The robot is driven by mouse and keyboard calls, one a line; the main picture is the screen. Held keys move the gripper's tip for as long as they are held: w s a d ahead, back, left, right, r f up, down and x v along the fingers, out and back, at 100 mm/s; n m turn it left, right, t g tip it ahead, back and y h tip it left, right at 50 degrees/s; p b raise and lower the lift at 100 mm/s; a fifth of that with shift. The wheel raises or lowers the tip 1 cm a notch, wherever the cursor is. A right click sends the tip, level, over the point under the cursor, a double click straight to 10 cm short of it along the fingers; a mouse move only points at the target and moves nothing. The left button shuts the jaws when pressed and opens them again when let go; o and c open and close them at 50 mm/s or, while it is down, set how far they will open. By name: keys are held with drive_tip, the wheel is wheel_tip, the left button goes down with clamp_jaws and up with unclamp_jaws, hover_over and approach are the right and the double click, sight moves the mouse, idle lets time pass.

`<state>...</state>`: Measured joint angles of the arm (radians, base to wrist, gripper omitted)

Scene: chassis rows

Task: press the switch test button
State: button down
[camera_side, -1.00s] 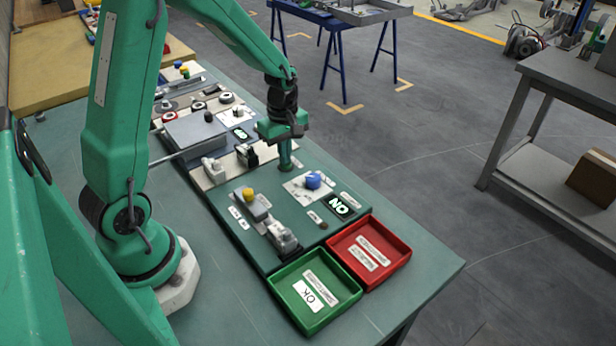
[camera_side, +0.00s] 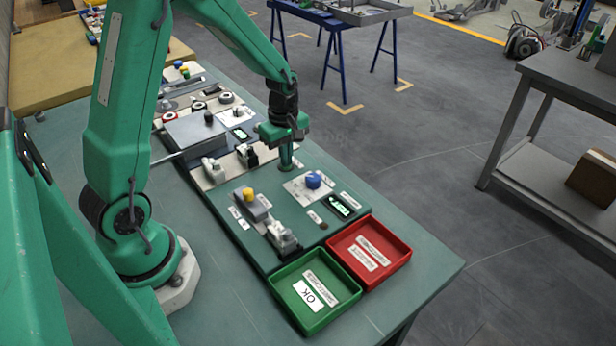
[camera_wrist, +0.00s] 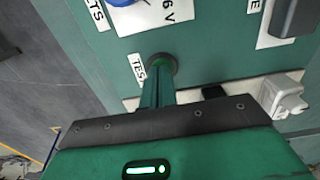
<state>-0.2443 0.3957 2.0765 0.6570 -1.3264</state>
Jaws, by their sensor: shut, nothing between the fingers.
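The switch test button is a small round spot with a dark ring (camera_wrist: 163,62) beside a partly hidden label reading "TES" (camera_wrist: 138,68) in the wrist view. My gripper (camera_wrist: 158,82) is shut and empty, with its fingertips over the button and covering most of it. In the side view my gripper (camera_side: 286,166) points straight down at the far edge of the near green panel (camera_side: 262,190). The button is hidden behind the fingers there. I cannot tell how far it is pushed in. A small lit display (camera_side: 340,206) on that panel shows bright marks too small to read.
A blue knob (camera_side: 313,180) on a white plate, a yellow button (camera_side: 248,194) and a grey clamp-like fixture (camera_side: 281,237) stand on the panel. A green OK tray (camera_side: 337,318) and a red tray (camera_side: 400,262) lie at the front. A grey box (camera_side: 194,135) stands behind.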

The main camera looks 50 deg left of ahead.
wheel_tip(320, 180, up, 13)
drive_tip(key=shift+r, duration=0.2)
idle(0.4)
idle(0.3)
drive_tip(key=s+d+r+m+t, duration=0.2)
drive_tip(key=s+d+r+m, duration=0.1)
drive_tip(key=s+m, duration=0.5)
drive_tip(key=s+d+r+m+t, duration=0.3)
drive_tip(key=s+d+m, duration=0.3)
drive_tip(key=m, duration=0.4)
drive_tip(key=shift+s+d+r, duration=0.25)
drive_tip(key=shift+s+r, duration=0.35)
drive_tip(key=shift+s, duration=0.3)
